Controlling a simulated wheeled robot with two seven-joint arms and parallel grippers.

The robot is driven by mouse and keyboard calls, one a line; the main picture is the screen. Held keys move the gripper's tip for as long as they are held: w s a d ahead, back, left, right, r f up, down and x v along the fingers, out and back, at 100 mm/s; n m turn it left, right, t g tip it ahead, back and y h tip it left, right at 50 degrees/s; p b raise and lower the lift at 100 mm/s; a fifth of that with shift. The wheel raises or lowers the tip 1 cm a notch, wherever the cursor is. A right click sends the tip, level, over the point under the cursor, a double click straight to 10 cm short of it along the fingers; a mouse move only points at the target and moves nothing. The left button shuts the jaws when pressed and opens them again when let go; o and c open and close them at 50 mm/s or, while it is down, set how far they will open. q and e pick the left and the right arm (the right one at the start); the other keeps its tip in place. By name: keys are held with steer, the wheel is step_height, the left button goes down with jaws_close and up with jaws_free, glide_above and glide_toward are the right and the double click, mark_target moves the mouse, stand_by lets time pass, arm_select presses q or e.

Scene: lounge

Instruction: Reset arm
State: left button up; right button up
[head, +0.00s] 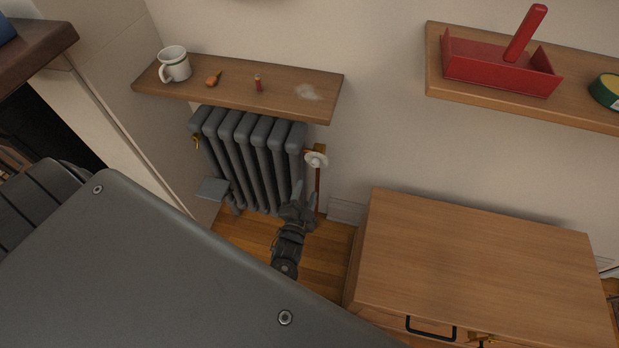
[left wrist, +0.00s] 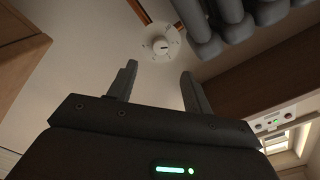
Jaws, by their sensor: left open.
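My left gripper (head: 305,193) is in front of the right end of the grey radiator, below the white round valve knob (head: 316,159) in the head view. In the left wrist view its two fingers (left wrist: 158,72) stand apart with nothing between them. The white knob (left wrist: 160,44) shows beyond the fingertips there, apart from them. My right gripper is in neither view.
The grey radiator (head: 248,148) stands under a wooden shelf (head: 225,88) holding a mug (head: 173,64) and small items. A wooden cabinet (head: 470,262) with a bare top stands right of my gripper. Another shelf (head: 440,83) holds a red dustpan-like tray (head: 495,72).

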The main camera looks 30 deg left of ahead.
arm_select(q)
steer(key=shift+s+d, duration=0.15)
steer(key=shift+s, duration=0.35)
